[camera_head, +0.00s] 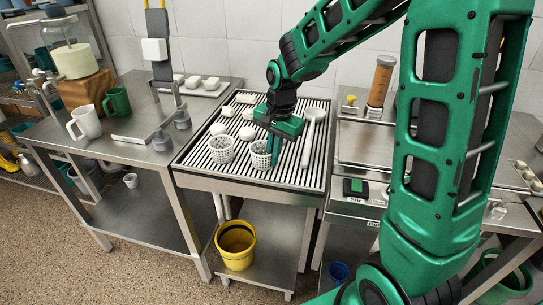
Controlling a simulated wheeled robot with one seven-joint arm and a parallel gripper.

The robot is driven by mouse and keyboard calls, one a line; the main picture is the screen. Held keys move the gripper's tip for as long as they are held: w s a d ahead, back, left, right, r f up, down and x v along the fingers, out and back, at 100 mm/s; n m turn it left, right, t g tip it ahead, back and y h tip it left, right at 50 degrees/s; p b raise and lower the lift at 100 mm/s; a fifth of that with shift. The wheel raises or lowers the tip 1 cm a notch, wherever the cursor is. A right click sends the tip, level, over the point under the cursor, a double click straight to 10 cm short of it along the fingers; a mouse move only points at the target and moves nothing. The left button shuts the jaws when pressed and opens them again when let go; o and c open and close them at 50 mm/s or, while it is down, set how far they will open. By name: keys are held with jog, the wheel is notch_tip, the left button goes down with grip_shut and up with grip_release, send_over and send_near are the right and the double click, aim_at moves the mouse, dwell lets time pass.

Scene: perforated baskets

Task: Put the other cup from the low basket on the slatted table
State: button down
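The slatted table (296,168) stands in the middle, with dark gaps between pale slats. Two white perforated baskets stand near its front edge: a left basket (221,151) and a right basket (260,159). My green gripper (271,150) points down at the right basket, its fingers at or inside the rim. Whether the fingers are open or shut on something is too small to tell. Several small white pieces, perhaps cups, stand behind the baskets, one (247,133) close to my gripper. I cannot make out a cup inside either basket.
A long white spoon-like tool (312,132) lies right of my gripper. The left counter holds a white pitcher (85,123) and a green pitcher (117,102). A scale (356,188) is on the right counter. A yellow bucket (236,244) is below. The table's front right is clear.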

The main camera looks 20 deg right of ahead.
jog(key=shift+f, duration=0.1)
jog(key=c, duration=2)
grip_release()
notch_tip(320, 180, up, 12)
jog(key=s, duration=0.1)
jog(key=shift+d, duration=0.45)
jog(key=s+d+f+n, duration=0.1)
jog(key=s+d, duration=0.3)
jog(key=s, duration=0.5)
jog(key=s+d+f+n, duration=0.2)
jog(key=s+d, duration=0.3)
jog(key=s, duration=0.4)
jog(key=s+d+f+n+g, duration=0.1)
jog(key=s+d, duration=0.4)
jog(key=s, duration=0.5)
jog(key=shift+d+f+n+h, duration=0.2)
jog(key=shift+f+n+h, duration=0.1)
jog(key=shift+f, duration=0.3)
